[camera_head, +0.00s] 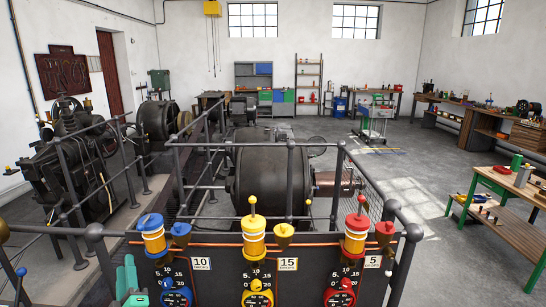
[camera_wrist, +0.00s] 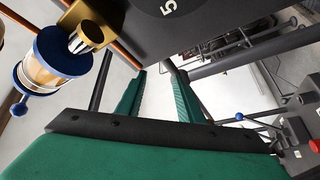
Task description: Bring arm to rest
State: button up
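My gripper (camera_head: 126,272) is green and shows at the lower left of the head view, left of the blue-topped oiler and in front of the black panel's left end. In the wrist view the two green fingers (camera_wrist: 157,84) stand apart with bare light background between them, so it is open and empty. The blue-capped glass oiler (camera_wrist: 57,62) with its brass fitting is up and left of the fingers in the wrist view. It touches neither finger.
The black panel (camera_head: 217,280) carries blue, yellow (camera_head: 254,238) and red (camera_head: 356,240) oilers with dials below. Dark railings (camera_head: 340,190) surround a large dynamo (camera_head: 268,180). A green workbench (camera_head: 505,190) stands at right. The floor between is mostly clear.

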jog(key=s+d+f+m+g+h, duration=0.1)
jog(key=s+d+f+m+h, duration=0.15)
jog(key=s+d+f, duration=0.85)
jog(key=s+d+f+m+h, duration=0.2)
jog(key=s+d+f+m, duration=0.2)
jog(key=s+d+f, duration=0.65)
jog(key=s+d+r+m+g+h, duration=0.1)
jog(key=s+d+m+h, duration=0.2)
jog(key=s+d, duration=0.8)
jog(key=s+d+r+m+g+h, duration=0.1)
jog(key=s+d+m, duration=0.6)
jog(key=s, duration=0.8)
jog(key=d+r+h, duration=0.1)
jog(key=d+h, duration=0.1)
jog(key=d, duration=0.1)
jog(key=shift+d, duration=0.35)
